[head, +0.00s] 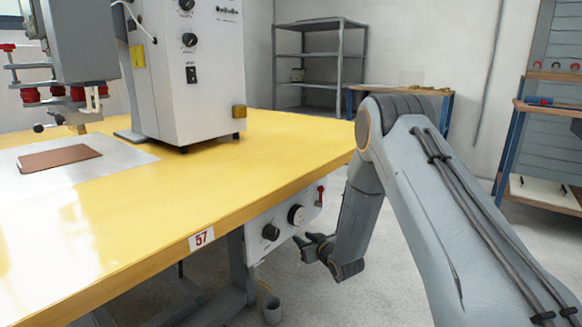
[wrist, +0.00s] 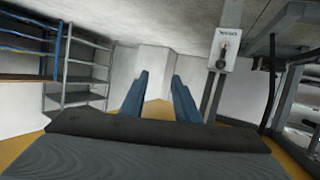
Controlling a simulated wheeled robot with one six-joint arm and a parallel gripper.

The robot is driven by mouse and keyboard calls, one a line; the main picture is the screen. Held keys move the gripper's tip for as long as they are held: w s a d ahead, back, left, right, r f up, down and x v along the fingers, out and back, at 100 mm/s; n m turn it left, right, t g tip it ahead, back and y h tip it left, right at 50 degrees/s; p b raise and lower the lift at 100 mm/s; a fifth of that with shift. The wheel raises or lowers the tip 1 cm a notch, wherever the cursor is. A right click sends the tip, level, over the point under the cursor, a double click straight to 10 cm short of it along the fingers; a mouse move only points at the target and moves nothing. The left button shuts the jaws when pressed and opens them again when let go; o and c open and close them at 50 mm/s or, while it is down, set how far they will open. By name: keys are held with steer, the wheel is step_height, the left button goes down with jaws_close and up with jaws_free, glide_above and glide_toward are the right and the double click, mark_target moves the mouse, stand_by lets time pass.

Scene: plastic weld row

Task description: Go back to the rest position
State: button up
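My gripper (head: 309,246) hangs low beside the front edge of the yellow table (head: 185,222) in the head view. It is below the tabletop level, close to the control panel with black knobs under the edge. In the wrist view the two blue-grey fingers of my gripper (wrist: 159,78) stand apart with nothing between them. The arm is bent down from its elbow at the right of the head view. I cannot tell whether the fingers touch the panel.
A white welding machine (head: 190,75) stands on the table. A brown sheet (head: 60,158) lies on a metal plate (head: 130,155) at the left. A grey shelf rack (head: 308,52) stands at the back wall. Bare floor (head: 420,220) shows behind the arm.

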steer(key=s+d+r+m+g+h, duration=0.2)
steer(key=s+d+r, duration=0.3)
steer(key=s, duration=0.2)
steer(key=s+d+r+m+g+h, duration=0.1)
steer(key=s+d+r+g+h, duration=0.25)
steer(key=s+d, duration=0.3)
steer(key=s+d+r+m+g, duration=0.1)
steer(key=s+d+r+g, duration=0.15)
steer(key=s, duration=1.05)
steer(key=s+d+r+m+g, duration=0.1)
steer(key=s+r+m+g, duration=0.15)
steer(key=s, duration=1.05)
steer(key=s+a+r+n+g+y, duration=0.1)
steer(key=s+a+r+n, duration=0.25)
steer(key=s+a, duration=0.5)
steer(key=s+a+r+n+g, duration=0.2)
steer(key=s+a+r+n, duration=0.3)
steer(key=a, duration=0.7)
steer(key=d+r+m+p, duration=0.3)
steer(key=d+r+p, duration=0.7)
steer(key=p, duration=0.6)
steer(key=s+d+r+m+h+p, duration=0.1)
steer(key=d+r+m+p, duration=0.3)
steer(key=d+r+p, duration=0.6)
step_height(320, 180, up, 4)
steer(key=p, duration=0.7)
steer(key=shift+d+r+m, duration=0.15)
steer(key=shift+r+m, duration=0.05)
steer(key=shift+m, duration=0.1)
